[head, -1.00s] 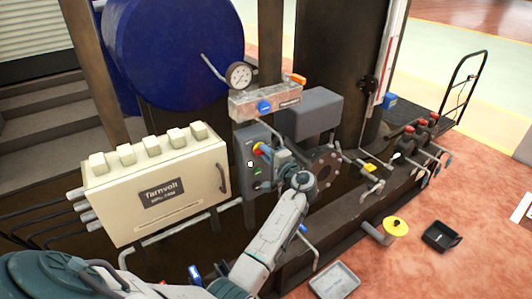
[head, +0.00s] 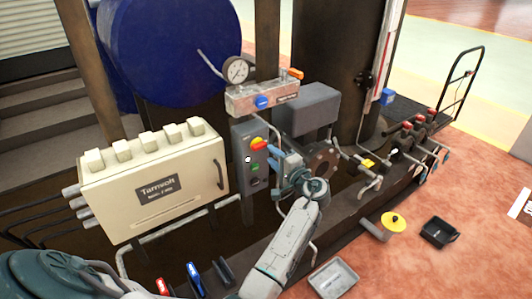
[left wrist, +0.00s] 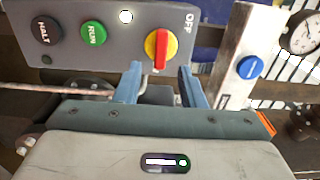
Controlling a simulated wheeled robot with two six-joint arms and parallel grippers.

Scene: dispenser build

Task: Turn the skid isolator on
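The skid isolator is a red handle on a yellow disc (head: 259,143), on a grey control box (head: 240,140). In the left wrist view the isolator (left wrist: 160,48) has its red handle upright in the picture, crosswise to the direction of the OFF label (left wrist: 188,22). I see no ON label. My left gripper (head: 274,157) is just in front of the box, right of and below the knob. In the left wrist view its blue fingers (left wrist: 158,78) are apart, with nothing between them, and their tips end just below the knob. My right gripper is not in view.
A green RUN button (left wrist: 93,33) and black HALT button (left wrist: 46,30) share the box. A cream Tarnvolt cabinet (head: 205,195) stands left. A gauge (head: 235,70) and blue-knobbed block (head: 240,99) are above. A flange (head: 323,158) and pipes lie right.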

